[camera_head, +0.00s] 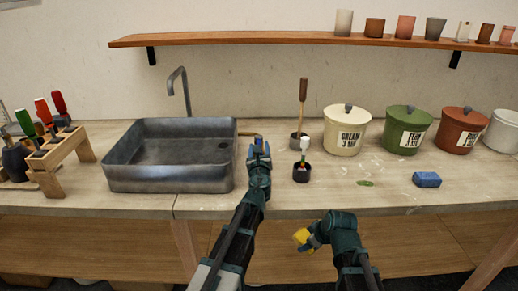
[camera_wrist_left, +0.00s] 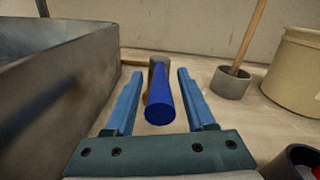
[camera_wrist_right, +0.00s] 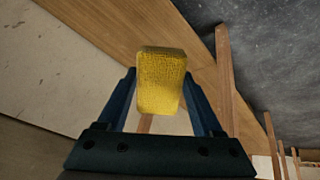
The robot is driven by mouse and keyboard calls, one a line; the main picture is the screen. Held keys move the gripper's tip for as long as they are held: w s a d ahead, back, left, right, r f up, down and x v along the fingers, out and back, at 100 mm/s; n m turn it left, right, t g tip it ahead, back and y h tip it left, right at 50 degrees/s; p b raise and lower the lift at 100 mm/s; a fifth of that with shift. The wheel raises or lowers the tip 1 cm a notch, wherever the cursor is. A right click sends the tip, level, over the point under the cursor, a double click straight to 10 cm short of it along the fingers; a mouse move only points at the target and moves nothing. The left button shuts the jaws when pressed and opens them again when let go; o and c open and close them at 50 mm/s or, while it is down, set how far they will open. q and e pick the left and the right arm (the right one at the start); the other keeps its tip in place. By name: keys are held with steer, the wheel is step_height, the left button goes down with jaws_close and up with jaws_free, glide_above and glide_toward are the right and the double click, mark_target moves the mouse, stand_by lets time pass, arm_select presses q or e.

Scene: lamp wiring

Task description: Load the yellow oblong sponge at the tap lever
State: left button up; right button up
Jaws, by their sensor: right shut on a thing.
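The yellow oblong sponge (camera_head: 302,236) is in my right gripper (camera_head: 310,240), in front of the counter edge and below the top. In the right wrist view the sponge (camera_wrist_right: 161,80) stands up between the two fingers, which are shut on it. My left gripper (camera_head: 260,150) is over the counter just right of the sink. In the left wrist view its fingers are open, with a blue round-ended lever (camera_wrist_left: 159,102) between them and a gap on both sides. The lever seems to be the tap lever; its far end meets a grey base. The gripper mostly hides it in the head view.
The grey sink (camera_head: 170,178) with its tap (camera_head: 183,88) is to the left. A blue sponge (camera_head: 427,180) and a green scrap (camera_head: 365,183) lie on the counter. Lidded canisters (camera_head: 346,133) line the back.

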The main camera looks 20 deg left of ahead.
arm_select(q)
jaws_close()
stand_by(1.2)
